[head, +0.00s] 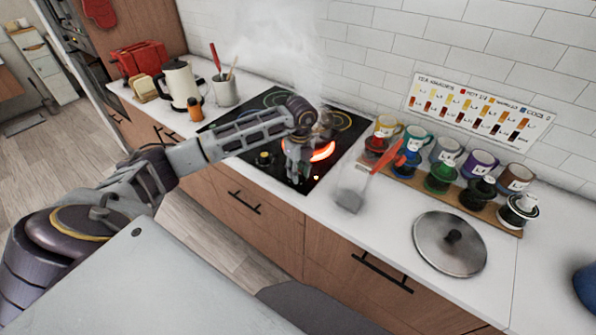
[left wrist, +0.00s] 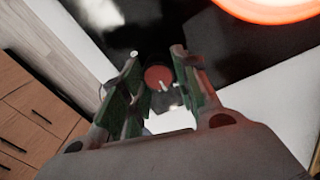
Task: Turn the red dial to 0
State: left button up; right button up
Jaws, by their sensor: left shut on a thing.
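The red dial (left wrist: 156,76) is round, with a white pointer mark toward the lower right of its face in the left wrist view. It sits on the black cooktop (head: 345,121). My left gripper (head: 297,180) reaches down at the cooktop's front edge, and its fingers hide the dial in the head view. In the left wrist view the two fingers of my left gripper (left wrist: 156,72) stand on either side of the dial, shut on it. The scale around the dial is too small to read. My right gripper is not in view.
A burner (head: 322,152) glows orange-red right behind my left gripper. Another knob (head: 264,159) is to its left. Steam rises behind the cooktop.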

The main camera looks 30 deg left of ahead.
pick_arm(q)
jog(key=n+p, duration=0.1)
jog(key=n, duration=0.4)
jog(key=shift+w+r+n, duration=0.1)
jog(key=shift+n, duration=0.3)
jog(key=n+p, duration=0.1)
jog(key=n, duration=0.3)
jog(key=shift+w+a+n+p, duration=0.1)
jog(key=shift+n+p, duration=0.2)
jog(key=shift+n, duration=0.1)
jog(key=shift+n+p, duration=0.65)
jog(key=shift+n, duration=0.35)
jog(key=shift+n+h+p, duration=0.3)
jog(key=shift+n+p, duration=1.35)
jog(key=shift+n, duration=0.15)
jog(key=shift+n+p, duration=0.35)
jog(key=shift+n, duration=0.25)
jog(key=shift+a+n, duration=0.1)
jog(key=shift+n, duration=0.6)
jog(key=o, duration=1)
